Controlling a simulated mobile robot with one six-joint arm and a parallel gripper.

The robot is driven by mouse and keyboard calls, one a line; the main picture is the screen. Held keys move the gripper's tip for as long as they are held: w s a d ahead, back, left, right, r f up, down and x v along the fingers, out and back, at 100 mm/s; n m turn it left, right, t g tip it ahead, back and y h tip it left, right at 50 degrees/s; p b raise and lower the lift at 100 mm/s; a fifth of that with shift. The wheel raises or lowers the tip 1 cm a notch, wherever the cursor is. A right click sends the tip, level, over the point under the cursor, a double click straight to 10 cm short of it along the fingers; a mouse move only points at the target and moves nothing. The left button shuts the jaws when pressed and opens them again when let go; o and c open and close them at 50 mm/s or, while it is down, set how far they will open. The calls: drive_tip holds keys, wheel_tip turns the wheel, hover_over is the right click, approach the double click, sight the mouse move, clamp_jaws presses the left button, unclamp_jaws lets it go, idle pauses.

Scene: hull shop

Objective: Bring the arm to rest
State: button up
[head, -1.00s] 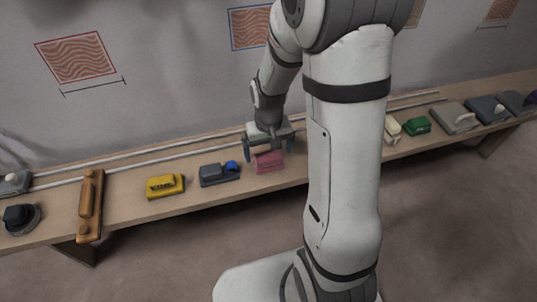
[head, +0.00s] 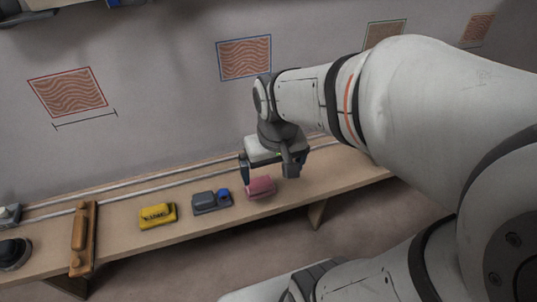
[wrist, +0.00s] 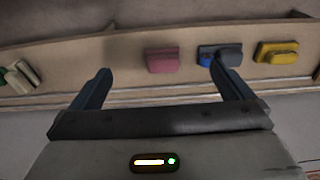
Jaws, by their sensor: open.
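My gripper (head: 268,170) is open and empty, above the bench in the head view. Below it the pink block (head: 261,187) rests on the bench top. In the wrist view the two dark fingers (wrist: 160,88) stand wide apart, with the pink block (wrist: 163,60) beyond and between them, apart from both. My arm reaches in from the right of the head view and hides the right part of the bench.
The bench (head: 185,236) carries a grey-blue block with a blue knob (head: 211,201), a yellow block (head: 157,215), a long wooden tool (head: 81,238) and a dark round tool (head: 13,253). Two pale rails run along its back. Patterned sheets (head: 244,58) hang on the wall.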

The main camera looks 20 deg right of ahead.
drive_tip(key=shift+s+r, duration=0.25)
drive_tip(key=shift+s, duration=0.4)
drive_tip(key=shift+s+r, duration=0.2)
drive_tip(key=shift+s, duration=0.45)
